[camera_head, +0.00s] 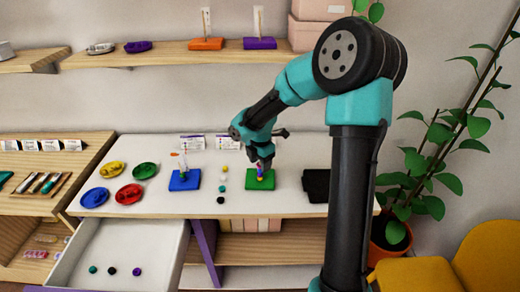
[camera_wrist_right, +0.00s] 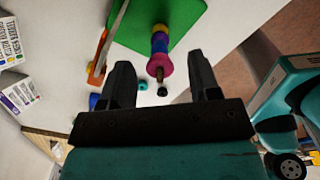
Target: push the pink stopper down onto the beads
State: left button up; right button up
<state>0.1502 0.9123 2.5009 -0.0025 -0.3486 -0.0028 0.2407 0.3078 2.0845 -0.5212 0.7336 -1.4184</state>
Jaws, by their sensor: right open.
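The green board (camera_head: 267,184) stands on the white table with an upright peg of coloured beads (camera_head: 260,174). In the right wrist view the green board (camera_wrist_right: 186,20) carries a stack of yellow, blue and purple beads (camera_wrist_right: 160,40). The pink stopper (camera_wrist_right: 160,66) is at the near end of the stack, with the peg tip showing past it. I cannot tell whether it touches the bead below. My right gripper (camera_head: 261,163) is above the green board. Its fingers (camera_wrist_right: 162,74) are apart on either side of the stopper, with nothing between them held. My left gripper is not in view.
A blue board (camera_head: 178,185) with a peg stands to the left. Several loose beads (camera_head: 222,187) lie between the boards. Coloured dishes (camera_head: 130,194) stand farther left, and a black tray (camera_head: 316,186) is at right. A drawer (camera_head: 120,250) is open in front.

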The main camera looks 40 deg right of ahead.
notch_tip(320, 180, up, 17)
jog(key=shift+r, duration=0.15)
dwell(0.5)
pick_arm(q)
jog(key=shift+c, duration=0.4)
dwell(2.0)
